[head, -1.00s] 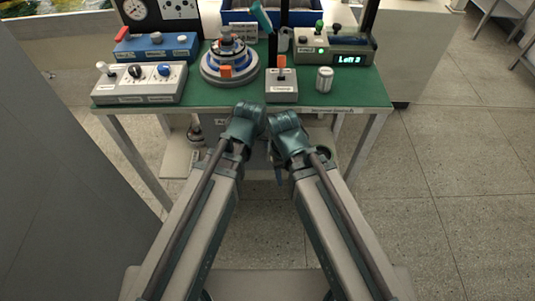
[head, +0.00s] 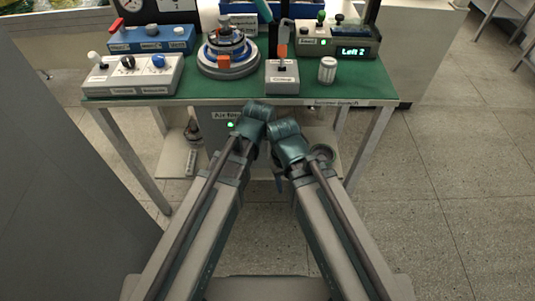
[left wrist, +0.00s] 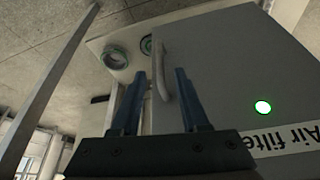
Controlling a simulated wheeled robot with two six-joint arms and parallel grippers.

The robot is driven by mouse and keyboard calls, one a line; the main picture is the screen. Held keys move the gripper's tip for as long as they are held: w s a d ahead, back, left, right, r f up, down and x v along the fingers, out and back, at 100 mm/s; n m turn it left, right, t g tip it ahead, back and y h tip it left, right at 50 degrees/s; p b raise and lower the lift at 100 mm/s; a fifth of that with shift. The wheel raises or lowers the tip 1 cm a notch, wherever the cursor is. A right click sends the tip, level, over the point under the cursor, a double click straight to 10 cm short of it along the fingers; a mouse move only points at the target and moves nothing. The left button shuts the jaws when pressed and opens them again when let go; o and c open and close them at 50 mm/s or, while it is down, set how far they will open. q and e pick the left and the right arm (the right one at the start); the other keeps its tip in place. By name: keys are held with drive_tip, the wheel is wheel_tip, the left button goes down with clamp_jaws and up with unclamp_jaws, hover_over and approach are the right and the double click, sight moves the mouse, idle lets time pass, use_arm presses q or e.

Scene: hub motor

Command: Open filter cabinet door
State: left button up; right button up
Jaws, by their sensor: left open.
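The grey filter cabinet (head: 212,133) stands under the green-topped table, labelled "Air filter", with a lit green light (head: 230,124). Both arms hide much of its front. In the left wrist view its door (left wrist: 225,75) looks closed and appears upside down, with a pale bar handle (left wrist: 161,76). My left gripper (left wrist: 158,85) is open, its two blue fingers on either side of the handle in that view. I cannot tell whether they touch it. In the head view my left gripper (head: 258,112) is in front of the cabinet. My right gripper (head: 289,138) is beside it, fingers hidden.
The green table (head: 200,92) carries a motor hub (head: 227,55), control boxes (head: 133,75), a lever box (head: 282,77), a metal cylinder (head: 327,70) and a display box (head: 340,45). Its legs flank the cabinet. A grey panel (head: 60,180) stands left. The right floor is clear.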

sight(267, 147)
use_arm(q)
drive_tip(key=b+x, duration=0.5)
drive_tip(key=x, duration=0.2)
clamp_jaws()
idle(1.3)
